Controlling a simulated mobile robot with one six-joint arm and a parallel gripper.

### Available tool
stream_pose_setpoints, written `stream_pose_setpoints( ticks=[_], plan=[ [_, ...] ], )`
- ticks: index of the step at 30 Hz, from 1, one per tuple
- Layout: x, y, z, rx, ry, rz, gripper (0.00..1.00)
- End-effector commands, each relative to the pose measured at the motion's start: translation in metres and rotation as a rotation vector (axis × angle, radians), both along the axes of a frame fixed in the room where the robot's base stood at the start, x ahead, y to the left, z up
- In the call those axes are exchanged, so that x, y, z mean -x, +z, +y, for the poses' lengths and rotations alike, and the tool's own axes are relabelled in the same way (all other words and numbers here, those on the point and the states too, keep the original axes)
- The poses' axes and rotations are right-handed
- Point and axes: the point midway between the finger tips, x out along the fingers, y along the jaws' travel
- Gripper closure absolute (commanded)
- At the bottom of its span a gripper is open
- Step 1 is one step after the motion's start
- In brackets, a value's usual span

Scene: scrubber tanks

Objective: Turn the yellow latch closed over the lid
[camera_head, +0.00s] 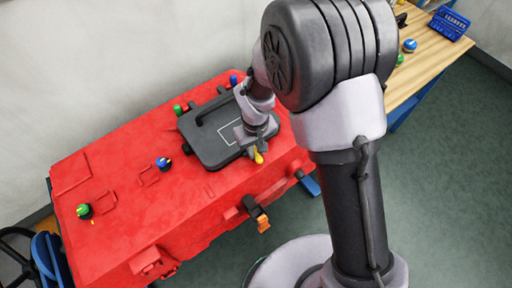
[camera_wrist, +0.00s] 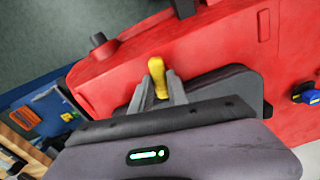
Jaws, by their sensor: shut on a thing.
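The yellow latch (camera_wrist: 157,72) is between the fingers of my gripper (camera_wrist: 162,88) in the wrist view, and the fingers are shut on it. It also shows in the head view (camera_head: 258,156) as a small yellow piece at the front edge of the lid. The dark grey lid (camera_head: 208,147) lies flat on top of the red tank (camera_head: 125,190). In the wrist view the lid (camera_wrist: 235,88) is partly hidden behind my gripper. My gripper (camera_head: 256,148) points down at the lid's front right side in the head view. The latch's base is hidden.
Blue caps (camera_head: 163,163) and green caps (camera_head: 84,211) stand on the tank top. An orange-and-black clip (camera_head: 259,217) sticks out of the tank's front. A wooden bench (camera_head: 435,50) with a blue basket (camera_head: 449,23) stands at the upper right. The floor in front is clear.

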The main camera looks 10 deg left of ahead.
Motion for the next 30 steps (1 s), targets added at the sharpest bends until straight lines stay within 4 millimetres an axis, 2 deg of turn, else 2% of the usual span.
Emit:
stream_pose_setpoints(
  ticks=[12, 28, 29, 30],
  plan=[
    [-0.0002, 0.0006, -0.0001, -0.005, 0.182, 0.006, 1.0],
    [-0.0003, 0.0001, -0.0001, -0.006, 0.211, 0.006, 1.0],
    [-0.0003, 0.0001, -0.0001, -0.006, 0.211, 0.006, 0.78],
    [-0.0003, 0.0001, -0.0001, -0.006, 0.211, 0.006, 0.7]
  ],
)
